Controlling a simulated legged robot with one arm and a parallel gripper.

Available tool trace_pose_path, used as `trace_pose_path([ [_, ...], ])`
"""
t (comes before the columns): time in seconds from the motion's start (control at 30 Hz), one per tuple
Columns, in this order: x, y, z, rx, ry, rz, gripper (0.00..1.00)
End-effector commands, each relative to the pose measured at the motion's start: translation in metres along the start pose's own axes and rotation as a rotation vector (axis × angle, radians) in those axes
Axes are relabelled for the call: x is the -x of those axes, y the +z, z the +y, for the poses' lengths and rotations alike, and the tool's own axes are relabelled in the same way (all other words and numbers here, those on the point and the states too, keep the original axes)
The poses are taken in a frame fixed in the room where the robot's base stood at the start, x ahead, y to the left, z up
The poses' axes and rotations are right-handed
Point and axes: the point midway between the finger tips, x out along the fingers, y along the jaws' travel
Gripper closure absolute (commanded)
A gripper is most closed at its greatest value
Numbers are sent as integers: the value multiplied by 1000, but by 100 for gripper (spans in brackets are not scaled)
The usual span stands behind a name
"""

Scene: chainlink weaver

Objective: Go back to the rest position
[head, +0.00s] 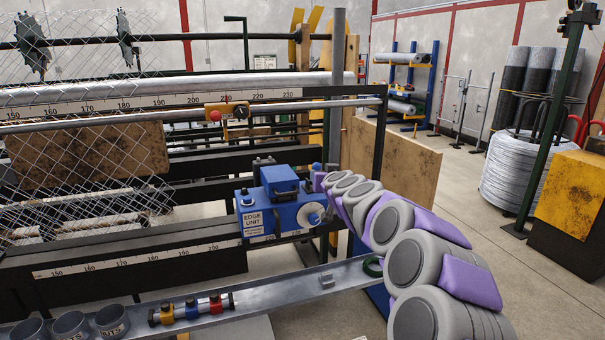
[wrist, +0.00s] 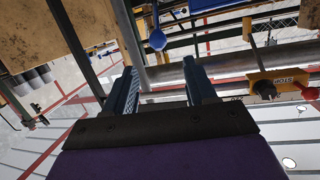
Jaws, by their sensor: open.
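My gripper (wrist: 160,78) is open in the wrist view, with two dark blue fingers apart and nothing held between them. Metal bars of the machine show beyond the fingers. In the head view my grey and purple arm reaches from the lower right towards the blue edge unit (head: 268,212). The gripper end (head: 318,177) is small there, just right of the edge unit's top; whether it touches anything cannot be told. A blue ball knob (wrist: 157,41) shows beyond the fingers in the wrist view.
A yellow stop box (head: 228,112) sits on the machine rail; it also shows in the wrist view (wrist: 283,82). A metal tray (head: 270,293) with cups, small coloured parts and a green ring lies below my arm. A wire coil (head: 520,170) stands right. Floor between is clear.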

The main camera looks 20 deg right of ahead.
Motion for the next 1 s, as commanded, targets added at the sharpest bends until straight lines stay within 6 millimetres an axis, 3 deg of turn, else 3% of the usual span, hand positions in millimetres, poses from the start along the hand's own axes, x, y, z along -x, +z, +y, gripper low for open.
trace_pose_path([
  [0.13,3,0,-6,0,-17,-5,44],
  [0.27,23,2,-44,3,-111,-41,44],
  [0.43,88,28,-128,24,-331,-190,44],
  [0.6,176,83,-185,69,-492,-423,44],
  [0.77,265,147,-198,120,-538,-681,44],
  [0.87,320,188,-189,149,-515,-848,44],
  [1.0,396,240,-158,181,-422,-1079,44],
])
